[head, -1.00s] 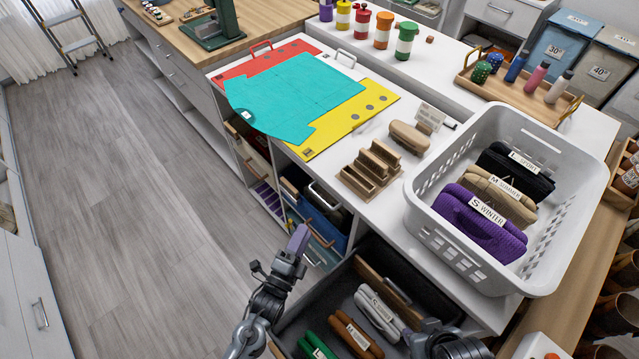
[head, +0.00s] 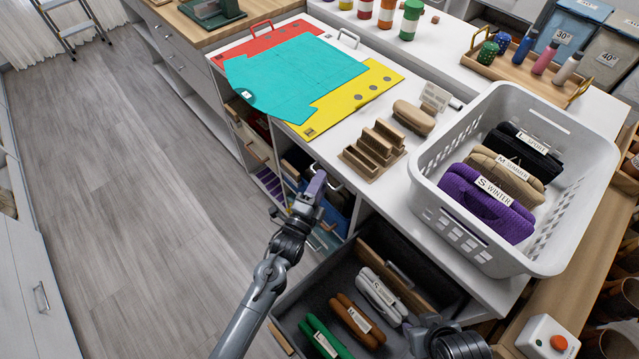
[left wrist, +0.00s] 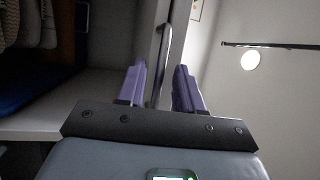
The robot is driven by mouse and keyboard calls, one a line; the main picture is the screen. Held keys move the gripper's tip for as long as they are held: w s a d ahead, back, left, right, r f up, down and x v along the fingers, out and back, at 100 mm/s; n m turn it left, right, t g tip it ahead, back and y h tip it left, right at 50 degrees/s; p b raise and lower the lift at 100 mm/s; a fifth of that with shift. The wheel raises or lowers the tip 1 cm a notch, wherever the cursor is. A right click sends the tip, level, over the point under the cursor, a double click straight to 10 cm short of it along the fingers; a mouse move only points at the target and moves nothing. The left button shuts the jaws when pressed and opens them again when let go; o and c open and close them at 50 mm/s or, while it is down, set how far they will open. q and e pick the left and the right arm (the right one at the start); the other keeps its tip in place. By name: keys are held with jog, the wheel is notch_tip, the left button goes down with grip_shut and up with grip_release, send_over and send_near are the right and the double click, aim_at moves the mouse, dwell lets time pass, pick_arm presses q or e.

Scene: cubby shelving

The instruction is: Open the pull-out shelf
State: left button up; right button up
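A metal bar handle (head: 328,176) shows at the front of the cubby under the white counter, partly behind my left gripper. In the left wrist view the bar (left wrist: 164,62) stands between the two purple fingers, along the edge of a pale panel. My left gripper (head: 316,182) is open, its fingers apart on either side of the bar; contact cannot be told. It also shows in the left wrist view (left wrist: 160,85). Part of my right arm shows at the bottom of the head view; its fingers cannot be made out.
A grey-lined drawer (head: 292,312) stands open below, holding green, brown and grey folded bundles. A white basket (head: 436,165) with labelled bundles and a wooden rack (head: 362,162) stand on the counter. Blue items lie in the cubby (head: 336,222). The floor at left is clear.

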pick_arm(q)
grip_shut()
dwell(1.5)
